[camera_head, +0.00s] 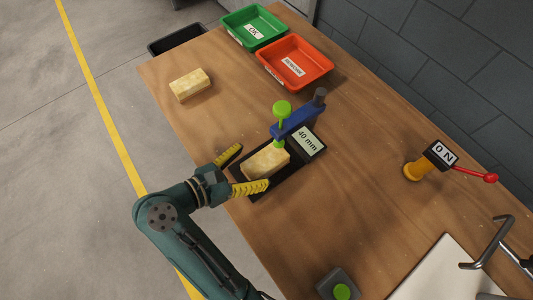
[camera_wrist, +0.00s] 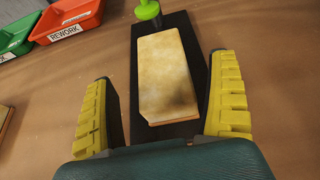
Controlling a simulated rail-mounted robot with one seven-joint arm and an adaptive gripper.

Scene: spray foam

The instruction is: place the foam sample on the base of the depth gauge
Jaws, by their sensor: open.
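A pale yellow foam sample (camera_head: 265,162) lies on the dark base (camera_head: 290,174) of the depth gauge, under the green plunger (camera_head: 279,143). The gauge has a blue arm (camera_head: 298,119) and a display reading 40 mm (camera_head: 308,141). In the wrist view the foam block (camera_wrist: 168,78) lies flat on the black base (camera_wrist: 196,40), with the green plunger tip (camera_wrist: 148,10) at its far end. My gripper (camera_head: 248,170) is open, its yellow fingers on either side of the foam's near end. In the wrist view the fingers (camera_wrist: 162,105) stand apart from the block with gaps on both sides.
A second foam block (camera_head: 190,85) lies at the table's left. A green OK bin (camera_head: 252,44), a red REWORK bin (camera_head: 318,68) and a black bin (camera_head: 180,39) are at the back. An ON lever (camera_head: 440,155) stands right, a green button box (camera_head: 340,288) in front. Bare table (camera_head: 350,200) lies between.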

